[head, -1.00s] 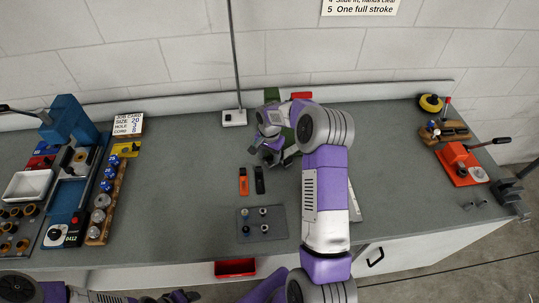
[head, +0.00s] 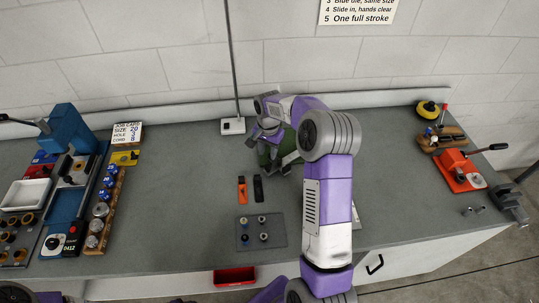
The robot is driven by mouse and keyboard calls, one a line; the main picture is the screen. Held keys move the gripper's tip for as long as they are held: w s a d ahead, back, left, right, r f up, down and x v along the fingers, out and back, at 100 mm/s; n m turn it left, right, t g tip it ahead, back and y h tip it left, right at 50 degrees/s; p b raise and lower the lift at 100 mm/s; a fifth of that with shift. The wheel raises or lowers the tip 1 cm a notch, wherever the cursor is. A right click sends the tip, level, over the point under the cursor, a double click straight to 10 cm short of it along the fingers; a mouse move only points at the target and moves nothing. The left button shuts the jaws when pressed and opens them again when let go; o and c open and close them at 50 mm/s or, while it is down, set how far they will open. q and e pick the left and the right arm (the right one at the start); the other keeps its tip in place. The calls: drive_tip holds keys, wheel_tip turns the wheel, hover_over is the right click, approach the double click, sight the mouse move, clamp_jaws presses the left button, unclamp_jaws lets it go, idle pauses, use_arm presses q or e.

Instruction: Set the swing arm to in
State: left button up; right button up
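My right arm reaches across the middle of the bench, and its gripper (head: 268,158) is low near the back, at the left side of a green device (head: 289,146). The arm hides most of this device. I cannot make out a swing arm on it or tell its position. The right gripper's dark fingers are small and partly overlap the green part, so I cannot tell whether they are open or touching it. My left gripper is out of view below the bottom edge.
An orange tool (head: 242,190) and a black tool (head: 258,188) lie in front of the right gripper. A grey plate (head: 273,241) with small fittings is nearer. A blue press (head: 73,130) stands left, a red lever tool (head: 459,171) right. The bench's left middle is clear.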

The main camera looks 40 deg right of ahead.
sight(269, 171)
drive_tip(key=s+y+b, duration=0.1)
drive_tip(key=s+a+t+b, duration=0.1)
drive_tip(key=s+a+t+y+b, duration=0.1)
drive_tip(key=shift+s+a+f+y, duration=0.1)
drive_tip(key=shift+s+f+y, duration=0.2)
drive_tip(key=shift+s, duration=0.05)
clamp_jaws()
drive_tip(key=s+d+f+m+t+h+b, duration=0.1)
drive_tip(key=s+d+m+t+h+b, duration=0.15)
drive_tip(key=s+m+t+b, duration=0.65)
drive_tip(key=w+f+n+b, duration=0.1)
drive_tip(key=f, duration=0.1)
drive_tip(key=w+f+n+g+b, duration=0.1)
drive_tip(key=w+f, duration=0.1)
drive_tip(key=f, duration=0.1)
drive_tip(key=w+f+n+b, duration=0.1)
drive_tip(key=f, duration=0.1)
drive_tip(key=shift+w+a+f+n+g+h+b, duration=0.2)
drive_tip(key=shift+w+f+n+g+h+b, duration=0.1)
drive_tip(key=shift+w+f+n+b, duration=0.1)
drive_tip(key=shift+w+r+p, duration=0.25)
drive_tip(key=shift+w+p, duration=0.1)
drive_tip(key=shift+w, duration=0.3)
drive_tip(key=shift+w+r+p, duration=0.2)
drive_tip(key=shift+w+p, duration=0.1)
drive_tip(key=shift+w, duration=0.3)
drive_tip(key=shift+w+d, duration=0.1)
drive_tip(key=shift+w, duration=0.5)
